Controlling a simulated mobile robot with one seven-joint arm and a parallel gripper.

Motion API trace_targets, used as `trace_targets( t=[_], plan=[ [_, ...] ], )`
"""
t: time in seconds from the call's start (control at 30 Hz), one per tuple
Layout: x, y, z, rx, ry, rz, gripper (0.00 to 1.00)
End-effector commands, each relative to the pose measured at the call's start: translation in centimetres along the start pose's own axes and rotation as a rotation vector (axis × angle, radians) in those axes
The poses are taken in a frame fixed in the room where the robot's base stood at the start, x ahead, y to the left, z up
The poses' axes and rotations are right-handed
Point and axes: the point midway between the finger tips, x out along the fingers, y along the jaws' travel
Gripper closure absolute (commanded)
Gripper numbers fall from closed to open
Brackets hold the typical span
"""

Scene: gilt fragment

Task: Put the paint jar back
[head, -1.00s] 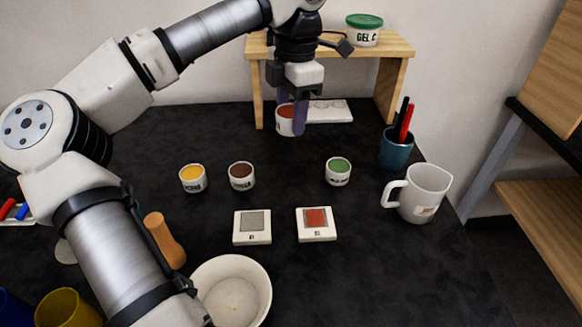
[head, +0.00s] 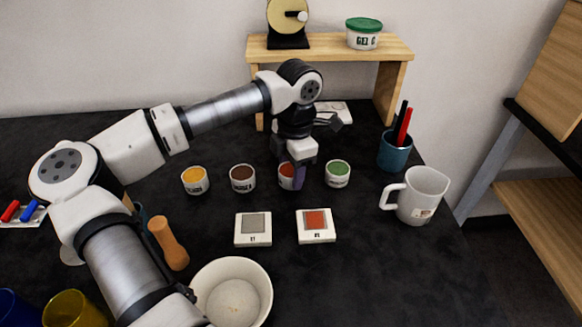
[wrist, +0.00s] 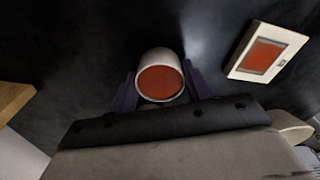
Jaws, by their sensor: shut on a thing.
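The paint jar (head: 286,179) is a small white pot with red-orange paint. It stands in the row of jars between the brown one and the green one, partly hidden by my gripper (head: 292,180). The wrist view shows the red jar (wrist: 160,82) between the two purple fingers of my gripper (wrist: 158,90), which are shut on its sides. The jar looks upright at table level; whether its base touches the table I cannot tell.
Jars of yellow (head: 194,180), brown (head: 242,178) and green paint (head: 338,173) stand in the row. A grey tile (head: 253,229) and a red tile (head: 316,225) lie in front. A white mug (head: 416,195) and pen cup (head: 394,151) stand right. A wooden shelf (head: 345,46) is behind.

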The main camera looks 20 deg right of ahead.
Motion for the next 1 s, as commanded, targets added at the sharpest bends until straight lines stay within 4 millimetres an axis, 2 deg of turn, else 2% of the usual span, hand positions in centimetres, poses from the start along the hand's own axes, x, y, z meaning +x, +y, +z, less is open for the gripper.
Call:
trace_targets(
  t=[0.23,0.27,0.4,0.77,0.87,1.0],
  plan=[
    [0.4,0.0,0.0,0.000,0.000,0.001,0.78],
    [0.3,0.0,0.0,0.000,0.000,0.001,0.49],
    [0.3,0.0,0.0,0.000,0.000,0.000,0.31],
    [-0.1,0.0,0.0,0.000,0.000,0.000,0.30],
    [-1.0,0.1,0.0,-0.001,0.001,0.003,0.30],
    [-3.8,0.1,0.0,-0.001,0.001,0.005,0.30]
  ],
)
